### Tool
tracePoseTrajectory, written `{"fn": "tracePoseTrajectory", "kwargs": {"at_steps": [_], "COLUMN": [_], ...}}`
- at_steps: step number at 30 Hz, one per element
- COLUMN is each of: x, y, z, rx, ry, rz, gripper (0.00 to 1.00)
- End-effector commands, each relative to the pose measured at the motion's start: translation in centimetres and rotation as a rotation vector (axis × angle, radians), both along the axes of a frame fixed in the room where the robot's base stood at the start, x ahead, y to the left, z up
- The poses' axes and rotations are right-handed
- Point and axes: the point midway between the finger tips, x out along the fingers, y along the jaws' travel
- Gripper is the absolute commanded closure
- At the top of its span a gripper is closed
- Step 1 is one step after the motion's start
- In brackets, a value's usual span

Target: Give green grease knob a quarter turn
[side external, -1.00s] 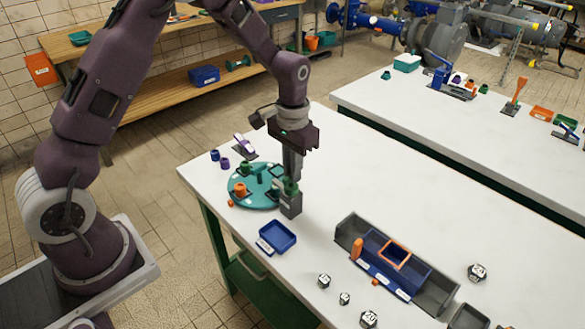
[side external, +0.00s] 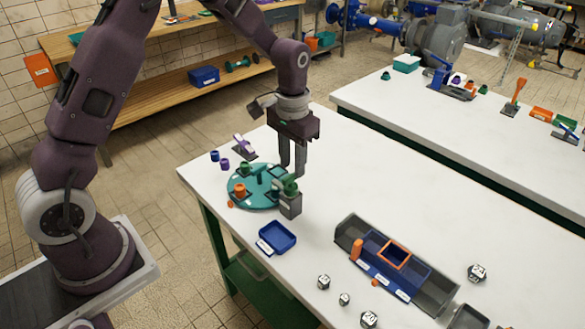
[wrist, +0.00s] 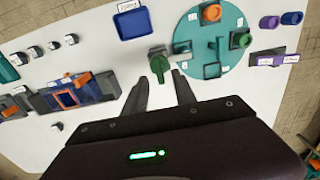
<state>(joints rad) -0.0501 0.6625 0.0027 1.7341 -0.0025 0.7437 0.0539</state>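The green grease knob (side external: 289,187) sits on top of a small grey block (side external: 291,205) on the white table, at the right edge of the round teal plate. In the wrist view the knob (wrist: 159,65) lies just ahead of my fingertips, about midway between them, with its long grip running roughly toward me. My gripper (side external: 292,172) is above and slightly behind the knob, fingers pointing down. In the wrist view its two fingers (wrist: 160,86) are spread with a clear gap and nothing between them. The fingers look apart from the knob.
The teal plate (side external: 240,201) carries an orange and a green piece close by on the left. A blue tray (side external: 277,237) stands in front. The table's back right is clear.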

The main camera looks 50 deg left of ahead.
Motion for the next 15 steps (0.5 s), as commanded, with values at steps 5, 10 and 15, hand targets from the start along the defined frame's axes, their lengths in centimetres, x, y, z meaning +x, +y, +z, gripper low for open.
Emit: {"fn": "tracePoseTrajectory", "kwargs": {"at_steps": [5,10,15], "x": [0.1,0.0,0.0], "y": [0.0,0.0,0.0], "z": [3.5,4.7,4.7], "rx": [0.0,0.0,0.0], "ry": [-0.005,-0.001,0.0], "rz": [0.0,0.0,0.0], "gripper": [0.67,0.67,0.67]}}
